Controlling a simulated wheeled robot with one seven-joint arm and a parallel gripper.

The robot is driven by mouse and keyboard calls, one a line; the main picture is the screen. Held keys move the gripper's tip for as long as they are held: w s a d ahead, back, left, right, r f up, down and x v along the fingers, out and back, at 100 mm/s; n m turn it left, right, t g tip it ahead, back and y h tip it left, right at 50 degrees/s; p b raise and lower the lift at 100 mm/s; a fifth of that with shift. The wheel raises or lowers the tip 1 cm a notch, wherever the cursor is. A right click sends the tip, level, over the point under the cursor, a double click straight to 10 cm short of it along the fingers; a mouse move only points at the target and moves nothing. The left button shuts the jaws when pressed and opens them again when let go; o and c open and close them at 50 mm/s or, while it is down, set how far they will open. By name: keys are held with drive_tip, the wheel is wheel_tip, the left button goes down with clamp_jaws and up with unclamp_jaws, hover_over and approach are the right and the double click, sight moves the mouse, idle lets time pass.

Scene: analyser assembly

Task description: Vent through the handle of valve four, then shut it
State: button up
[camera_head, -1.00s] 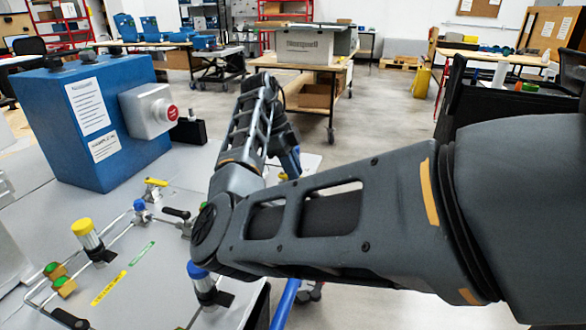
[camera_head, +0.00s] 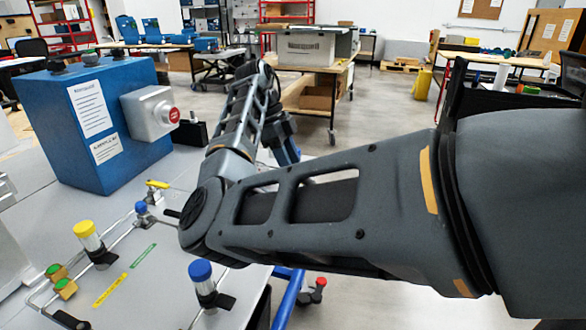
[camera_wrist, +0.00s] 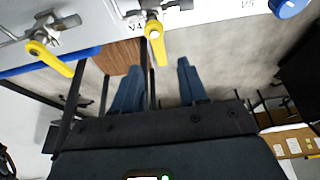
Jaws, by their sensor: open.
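In the wrist view, a yellow valve handle (camera_wrist: 155,42) hangs from a metal valve (camera_wrist: 151,14) beside a "V4" label (camera_wrist: 135,27) on the pale panel. The handle points down the picture towards my gripper, crosswise to the valve body. My gripper (camera_wrist: 159,65) is open, its two dark blue fingers apart and empty. The handle's tip appears between the fingertips in the picture; I cannot tell how far in depth. No contact shows. In the head view my arm hides this valve, and the fingers are not clear there.
A second yellow-handled valve (camera_wrist: 48,57) is left of V4 in the wrist view; a blue knob (camera_wrist: 291,6) is at the right near "V5". In the head view, a blue box with a red button (camera_head: 95,120), a yellow-capped cylinder (camera_head: 90,238) and a blue-capped cylinder (camera_head: 203,280) stand on the bench.

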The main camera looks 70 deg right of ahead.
drive_tip(key=v, duration=0.4)
drive_tip(key=shift+r, duration=0.1)
drive_tip(key=shift+d, duration=0.1)
idle(1.3)
